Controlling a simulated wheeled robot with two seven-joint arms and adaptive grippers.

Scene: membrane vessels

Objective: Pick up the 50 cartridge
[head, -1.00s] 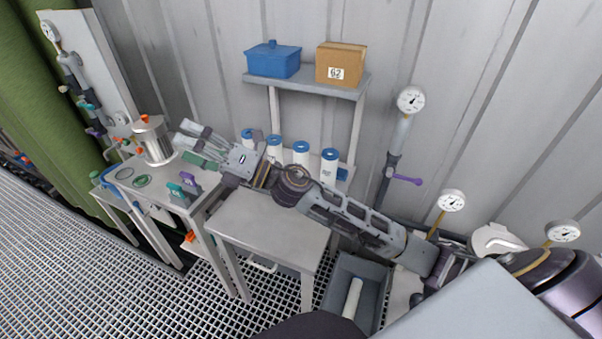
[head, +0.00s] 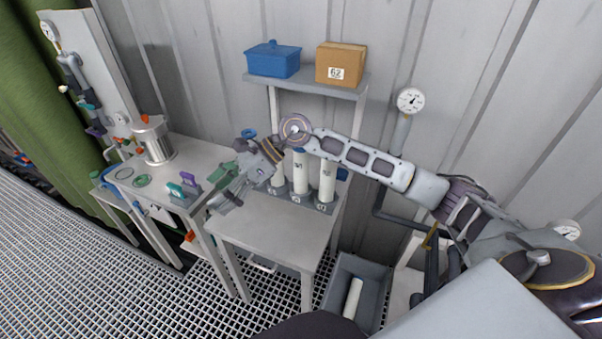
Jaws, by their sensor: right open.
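Several white cartridges stand upright in a grey rack (head: 298,199) on the small table by the wall. A left one (head: 277,178), a middle one (head: 300,178) and a right one (head: 327,181) show, partly behind my right arm. Another blue cap (head: 249,133) shows at the far left of the row, its body hidden. The numbers are too small to read, so I cannot tell which is 50. My right gripper (head: 215,191) is open and empty, pointing down-left in front of the row's left end, above the table's left edge. My left gripper is out of view.
A steel vessel (head: 154,140) and purple and teal tags stand on the left table (head: 200,160). A shelf (head: 310,85) above holds a blue box (head: 272,60) and a carton (head: 341,63) marked 62. A grey bin (head: 372,275) holds a white cartridge (head: 353,297). The small table's front (head: 265,235) is clear.

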